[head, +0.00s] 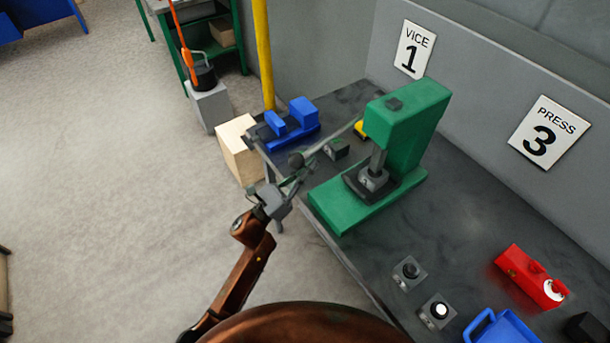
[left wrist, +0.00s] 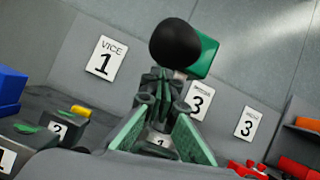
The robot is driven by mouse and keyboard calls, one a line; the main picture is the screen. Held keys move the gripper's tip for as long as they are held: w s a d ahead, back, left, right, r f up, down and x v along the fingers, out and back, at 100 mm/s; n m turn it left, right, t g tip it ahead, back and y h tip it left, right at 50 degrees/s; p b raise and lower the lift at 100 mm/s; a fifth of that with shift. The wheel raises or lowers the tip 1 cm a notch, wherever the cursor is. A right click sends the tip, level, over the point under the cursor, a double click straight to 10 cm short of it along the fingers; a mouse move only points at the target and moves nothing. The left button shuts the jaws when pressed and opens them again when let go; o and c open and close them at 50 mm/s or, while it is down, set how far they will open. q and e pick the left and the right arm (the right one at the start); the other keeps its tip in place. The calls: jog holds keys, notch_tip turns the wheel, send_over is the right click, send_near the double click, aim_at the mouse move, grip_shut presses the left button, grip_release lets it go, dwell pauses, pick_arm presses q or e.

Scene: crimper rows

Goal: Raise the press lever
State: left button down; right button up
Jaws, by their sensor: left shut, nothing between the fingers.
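The green press (head: 408,125) stands on the dark bench, with its base towards the front edge. Its grey lever (head: 335,138) sticks out to the left and ends in a dark round knob (head: 296,160). In the left wrist view the black knob (left wrist: 175,42) covers part of the green press head (left wrist: 205,58). My left gripper (head: 288,180) is shut and empty, with its fingertips close below the knob. The fingertips (left wrist: 160,82) point at the knob in the wrist view; I cannot tell whether they touch it. My right gripper is not in view.
A blue vice (head: 290,120) stands left of the press, near a yellow post (head: 263,55) and a wooden block (head: 238,148). Open floor is at left.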

pick_arm(q)
jog(key=shift+a+r, duration=0.3)
jog(key=shift+r, duration=0.65)
jog(key=shift+r+p, duration=0.1)
jog(key=shift+p, duration=0.2)
